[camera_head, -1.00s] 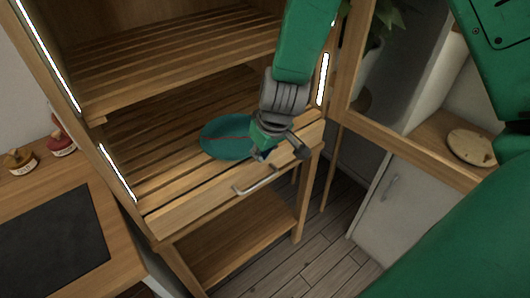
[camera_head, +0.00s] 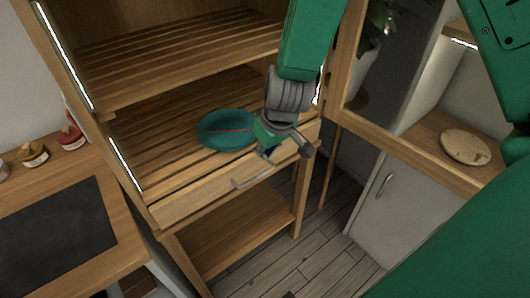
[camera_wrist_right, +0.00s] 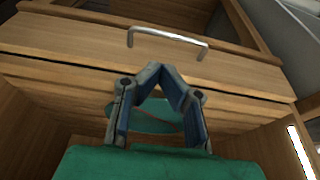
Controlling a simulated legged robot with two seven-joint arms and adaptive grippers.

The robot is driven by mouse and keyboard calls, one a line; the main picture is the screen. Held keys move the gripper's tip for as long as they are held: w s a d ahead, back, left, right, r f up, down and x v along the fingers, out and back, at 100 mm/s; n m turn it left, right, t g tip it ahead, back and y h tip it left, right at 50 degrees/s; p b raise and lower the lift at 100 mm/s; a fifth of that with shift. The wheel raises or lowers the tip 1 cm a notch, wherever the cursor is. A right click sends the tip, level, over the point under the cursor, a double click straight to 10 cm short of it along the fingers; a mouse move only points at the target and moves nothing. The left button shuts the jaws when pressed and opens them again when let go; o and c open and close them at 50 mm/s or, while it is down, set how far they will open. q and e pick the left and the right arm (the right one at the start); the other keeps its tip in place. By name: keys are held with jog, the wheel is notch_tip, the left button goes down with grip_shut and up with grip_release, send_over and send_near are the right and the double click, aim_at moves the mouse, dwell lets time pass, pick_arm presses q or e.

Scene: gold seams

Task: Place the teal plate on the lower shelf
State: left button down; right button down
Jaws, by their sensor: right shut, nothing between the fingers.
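The teal plate (camera_head: 222,130), with a thin reddish seam line across it, lies on the slatted lower shelf (camera_head: 172,122) of the wooden cabinet, near its front edge. My right gripper (camera_head: 268,152) is just right of the plate's near right rim and partly overlaps that rim in the head view. In the right wrist view, its fingertips (camera_wrist_right: 165,72) meet with nothing between them. The plate (camera_wrist_right: 150,118) shows behind and between the fingers there, partly hidden by them and my green wrist. Whether a finger touches the plate, I cannot tell. My left gripper is not in view.
A drawer handle (camera_head: 253,176) sits on the front board under the shelf. The upper slatted shelf (camera_head: 180,50) hangs above. The open glass door frame (camera_head: 410,150) stands right of my arm. A counter with a dark panel (camera_head: 55,235) is at left.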

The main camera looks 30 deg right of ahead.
jog(key=p+v, duration=0.1)
jog(key=v, duration=0.6)
jog(key=shift+w, duration=0.2)
jog(key=shift+r, duration=0.15)
